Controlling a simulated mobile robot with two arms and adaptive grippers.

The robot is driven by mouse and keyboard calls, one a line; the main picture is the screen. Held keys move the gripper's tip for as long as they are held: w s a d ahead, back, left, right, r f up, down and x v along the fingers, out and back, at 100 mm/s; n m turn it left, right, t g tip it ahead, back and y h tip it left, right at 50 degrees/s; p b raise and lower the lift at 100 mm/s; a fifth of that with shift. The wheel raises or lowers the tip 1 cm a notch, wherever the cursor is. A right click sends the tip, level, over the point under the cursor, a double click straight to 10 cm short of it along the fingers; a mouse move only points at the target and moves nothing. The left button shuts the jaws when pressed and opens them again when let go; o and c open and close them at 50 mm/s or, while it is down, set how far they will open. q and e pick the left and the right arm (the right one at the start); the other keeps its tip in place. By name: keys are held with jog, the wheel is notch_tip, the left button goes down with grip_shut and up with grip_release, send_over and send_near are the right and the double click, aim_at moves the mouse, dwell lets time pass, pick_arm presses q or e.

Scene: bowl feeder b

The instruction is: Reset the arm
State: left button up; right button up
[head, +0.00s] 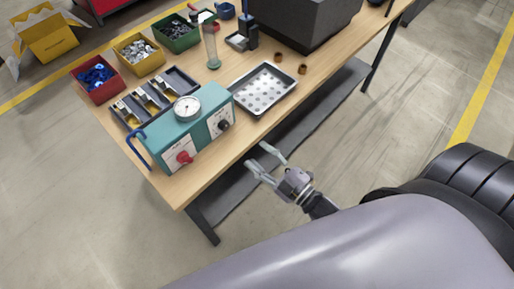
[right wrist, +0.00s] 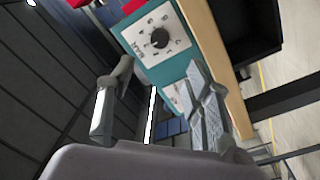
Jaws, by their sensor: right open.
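My right gripper (head: 266,160) is open and empty in the head view, just off the front edge of the wooden table (head: 190,194). Its two fingers are spread apart and point toward the teal control box (head: 182,132). In the right wrist view, the open fingers (right wrist: 160,105) frame the lower part of the box, whose black knob (right wrist: 159,38) sits on a white dial plate. Nothing is between the fingers. My left gripper is not in view.
A perforated metal tray (head: 288,81) lies right of the box. Red (head: 104,93), yellow (head: 152,66) and green (head: 166,42) parts bins stand at the table's left. A large dark bowl feeder housing (head: 288,30) stands behind. A grey lower shelf (head: 232,200) lies below. Floor to the right is clear.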

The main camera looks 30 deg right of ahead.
dwell(0.4)
jog(key=s+d+f+m+g+h, duration=0.2)
jog(key=s+f+m+g, duration=0.15)
jog(key=f, duration=0.95)
jog(key=s+d+f+m+g+h, duration=0.2)
jog(key=s+f+m+g+h, duration=0.15)
jog(key=f, duration=0.85)
jog(key=s+f+m+g, duration=0.1)
jog(key=s+f+g, duration=0.3)
jog(key=s+f, duration=0.4)
jog(key=s+f+m+g, duration=0.2)
jog(key=s+f+g, duration=0.3)
jog(key=s+f, duration=0.4)
jog(key=s+h, duration=0.1)
jog(key=s, duration=0.6)
jog(key=shift+s+d+m+g, duration=0.25)
jog(key=shift+s+m+g, duration=0.05)
jog(key=shift+c, duration=0.2)
